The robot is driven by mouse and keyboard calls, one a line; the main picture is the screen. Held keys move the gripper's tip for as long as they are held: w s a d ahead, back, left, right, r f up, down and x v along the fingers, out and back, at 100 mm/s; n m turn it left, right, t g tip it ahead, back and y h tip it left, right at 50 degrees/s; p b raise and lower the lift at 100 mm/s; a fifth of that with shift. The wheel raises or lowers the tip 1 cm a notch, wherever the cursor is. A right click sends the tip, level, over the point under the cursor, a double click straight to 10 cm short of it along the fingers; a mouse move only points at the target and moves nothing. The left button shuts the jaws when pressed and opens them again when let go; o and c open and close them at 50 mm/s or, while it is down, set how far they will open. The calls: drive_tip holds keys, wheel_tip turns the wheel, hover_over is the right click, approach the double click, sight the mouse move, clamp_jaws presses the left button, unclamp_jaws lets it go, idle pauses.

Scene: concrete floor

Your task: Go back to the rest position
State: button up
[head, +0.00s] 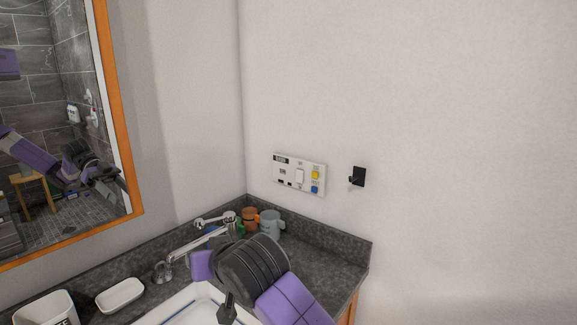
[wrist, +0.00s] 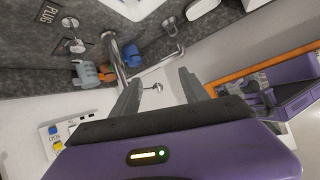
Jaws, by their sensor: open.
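My gripper (wrist: 160,76) shows in the wrist view with its two grey fingers apart and nothing between them. In the head view my purple and black arm reaches over the sink at the bottom middle, and it hides the fingertips. Part of the chrome faucet shows beyond the fingers in the wrist view. I cannot tell the exact gap between the gripper and the faucet.
A dark stone counter (head: 330,262) holds a sink (head: 180,303), a chrome faucet (head: 195,245), a grey-blue mug (head: 270,224), an orange-brown cup (head: 250,217) and a white soap dish (head: 120,295). A switch panel (head: 299,174) and black hook (head: 358,177) are on the wall. A mirror (head: 60,110) hangs left.

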drive_tip(key=s+d+f+m+t+h, duration=0.25)
drive_tip(key=s+d+f+t, duration=0.2)
drive_tip(key=s+d, duration=0.75)
drive_tip(key=s+d+f+m+t+h, duration=0.1)
drive_tip(key=s+d+f+m+t, duration=0.3)
drive_tip(key=s+d, duration=0.8)
drive_tip(key=s+d+f+g+h, duration=0.1)
drive_tip(key=s+d, duration=0.5)
drive_tip(key=s, duration=0.7)
drive_tip(key=s+d+f+n+g+h, duration=0.1)
drive_tip(key=s+d+f+g+h, duration=0.1)
drive_tip(key=s+d, duration=0.5)
drive_tip(key=s+f, duration=0.1)
drive_tip(key=s, duration=0.5)
drive_tip(key=shift+f+h, duration=0.15)
drive_tip(key=shift+h, duration=0.2)
drive_tip(key=shift+w+d+n, duration=0.1)
drive_tip(key=shift+n, duration=0.15)
